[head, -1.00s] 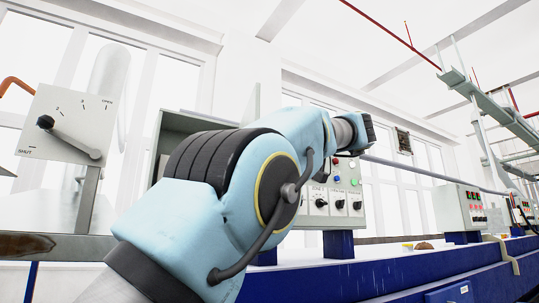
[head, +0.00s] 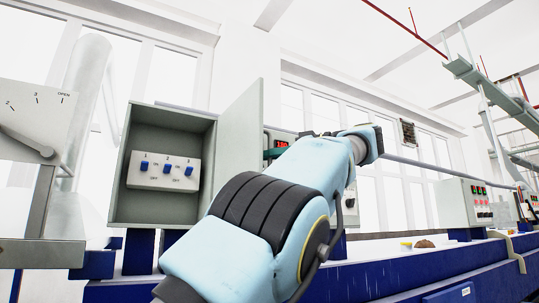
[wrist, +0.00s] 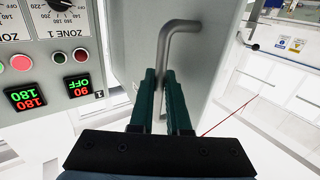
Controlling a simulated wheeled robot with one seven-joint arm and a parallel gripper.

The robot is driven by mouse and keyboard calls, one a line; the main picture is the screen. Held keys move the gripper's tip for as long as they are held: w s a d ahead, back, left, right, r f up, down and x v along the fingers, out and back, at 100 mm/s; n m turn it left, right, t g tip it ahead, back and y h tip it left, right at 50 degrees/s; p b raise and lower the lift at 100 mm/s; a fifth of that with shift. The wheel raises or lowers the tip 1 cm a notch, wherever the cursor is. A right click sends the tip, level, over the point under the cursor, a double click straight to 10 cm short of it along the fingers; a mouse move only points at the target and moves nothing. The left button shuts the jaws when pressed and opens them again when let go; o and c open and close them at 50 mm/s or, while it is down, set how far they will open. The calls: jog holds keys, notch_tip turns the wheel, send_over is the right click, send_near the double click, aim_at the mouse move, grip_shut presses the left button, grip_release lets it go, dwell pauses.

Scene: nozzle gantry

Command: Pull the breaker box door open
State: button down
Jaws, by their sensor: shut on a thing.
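The breaker box (head: 127,205) is a grey box at the left middle of the head view. Its interior shows, with a white panel of three blue switches (head: 167,168). Its grey door (head: 238,130) stands open, hinged out on the right side. In the wrist view the door's pale face (wrist: 125,50) carries a bent grey metal handle (wrist: 182,42). My gripper (wrist: 160,82) is shut on the straight part of this handle, with a dark green finger on each side. In the head view my arm hides the lower door, and the handle is hidden behind the door.
A control box with dials, buttons and lit displays (wrist: 35,95) is close beside the door in the wrist view. A lever panel (head: 35,115) stands at the left. Another control box (head: 462,205) stands farther right along the blue bench (head: 440,262).

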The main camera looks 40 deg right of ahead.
jog(key=c, duration=0.9)
grip_release()
jog(key=shift+p+v, duration=2.6)
jog(key=shift+v, duration=2.75)
jog(key=shift+f, duration=0.1)
